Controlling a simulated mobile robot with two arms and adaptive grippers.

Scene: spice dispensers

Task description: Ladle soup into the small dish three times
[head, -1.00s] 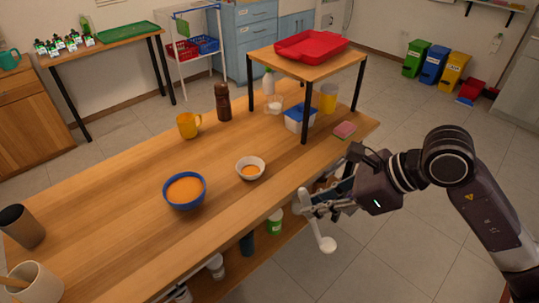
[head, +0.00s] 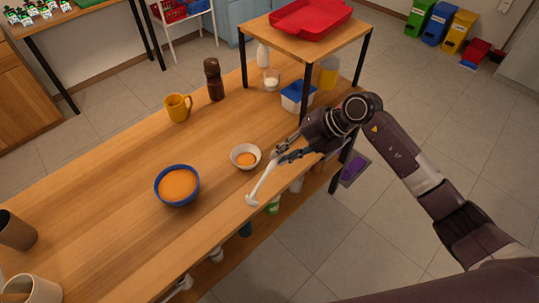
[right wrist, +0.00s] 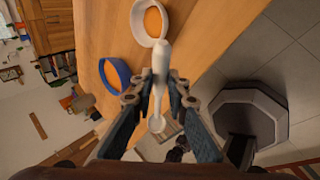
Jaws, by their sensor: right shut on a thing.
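The soup bowl (head: 177,186) is blue and holds orange soup; it stands on the wooden table. The small white dish (head: 245,157) stands to its right with some orange soup in it. It also shows at the top of the right wrist view (right wrist: 150,22). My right gripper (head: 286,157) is shut on a white ladle (head: 262,182), just right of the small dish. The ladle slants down to the left in the head view, its scoop by the table's front edge. The scoop's contents cannot be made out. My left gripper is not in view.
A yellow mug (head: 178,108) and a brown bottle (head: 214,80) stand behind the bowls. A small raised shelf with a red tray (head: 310,20) stands at the right, a blue-lidded box (head: 297,97) beneath it. Cups stand at the lower left. The table's left middle is clear.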

